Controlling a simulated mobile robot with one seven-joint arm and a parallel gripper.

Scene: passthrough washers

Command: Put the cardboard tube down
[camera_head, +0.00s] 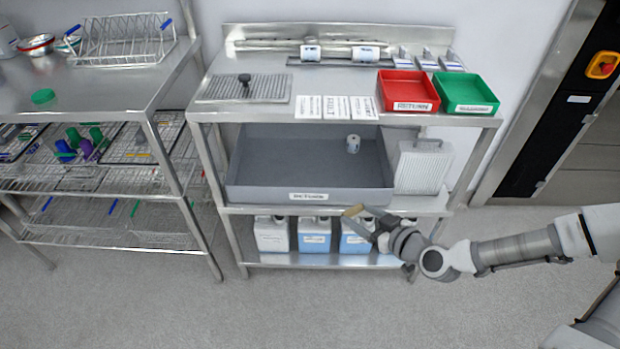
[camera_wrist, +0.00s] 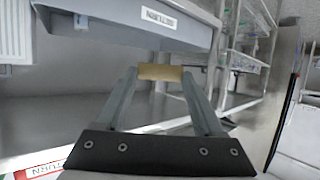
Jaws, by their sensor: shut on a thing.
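The cardboard tube (camera_wrist: 160,72) is a short tan piece held between the fingertips of my gripper (camera_wrist: 159,80) in the wrist view. In the head view the tube (camera_head: 354,210) shows as a small tan piece at the tip of my gripper (camera_head: 361,216). My gripper is shut on it, in front of the steel bench, just below the front edge of the large grey tray (camera_head: 308,196). The tube appears clear of any surface. Part of it is hidden by the fingers.
A white roll (camera_head: 353,144) lies in the grey tray. A red bin (camera_head: 408,92) and a green bin (camera_head: 465,93) stand on the bench top. White and blue containers (camera_head: 314,238) fill part of the lower shelf. A wire rack (camera_head: 100,150) stands at left. The front floor is clear.

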